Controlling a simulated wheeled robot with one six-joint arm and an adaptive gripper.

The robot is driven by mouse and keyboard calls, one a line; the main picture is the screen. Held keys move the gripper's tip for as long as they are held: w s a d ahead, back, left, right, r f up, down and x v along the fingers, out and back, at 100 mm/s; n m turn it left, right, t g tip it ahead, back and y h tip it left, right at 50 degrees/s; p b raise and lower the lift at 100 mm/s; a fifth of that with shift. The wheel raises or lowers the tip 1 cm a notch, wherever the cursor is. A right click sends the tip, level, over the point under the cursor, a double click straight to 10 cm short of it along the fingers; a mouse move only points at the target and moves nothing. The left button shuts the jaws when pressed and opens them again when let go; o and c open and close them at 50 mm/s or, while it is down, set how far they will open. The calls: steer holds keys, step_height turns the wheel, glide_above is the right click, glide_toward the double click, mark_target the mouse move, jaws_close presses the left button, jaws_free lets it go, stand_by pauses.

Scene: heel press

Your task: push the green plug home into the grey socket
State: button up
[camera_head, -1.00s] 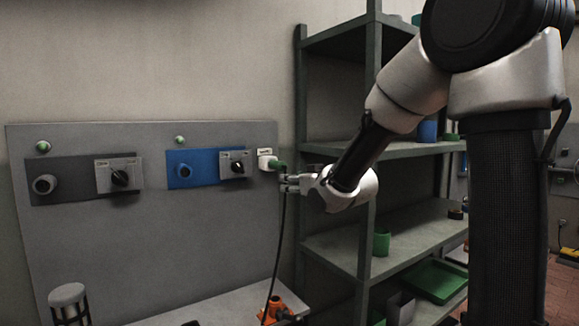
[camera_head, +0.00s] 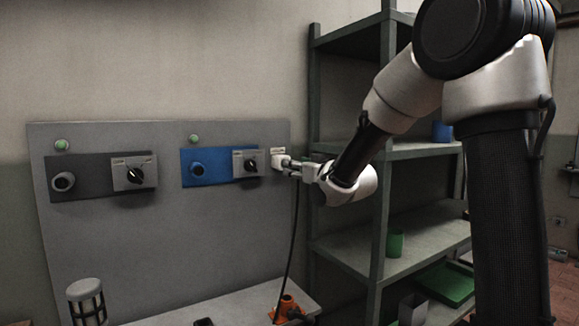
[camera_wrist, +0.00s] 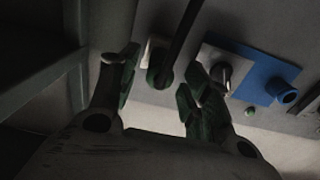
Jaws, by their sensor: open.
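The pale grey socket (camera_head: 277,153) is a small box at the right edge of the wall panel, beside the blue plate. It also shows in the wrist view (camera_wrist: 146,56). The green plug (camera_wrist: 157,79) is at the socket, with a black cable (camera_wrist: 178,42) running from it. In the head view my gripper (camera_head: 287,164) hides most of the plug. My gripper is open at the socket, its two fingers on either side of the plug in the wrist view. I cannot tell whether they touch it or how deep the plug sits.
A blue plate (camera_head: 221,172) with a round blue connector and a black knob is left of the socket. A dark grey plate (camera_head: 93,183) is farther left. A metal shelf (camera_head: 382,200) stands close on the right. An orange object (camera_head: 288,307) is below.

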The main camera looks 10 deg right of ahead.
steer(key=shift+x, duration=2.45)
jaws_close()
steer(key=v, duration=0.6)
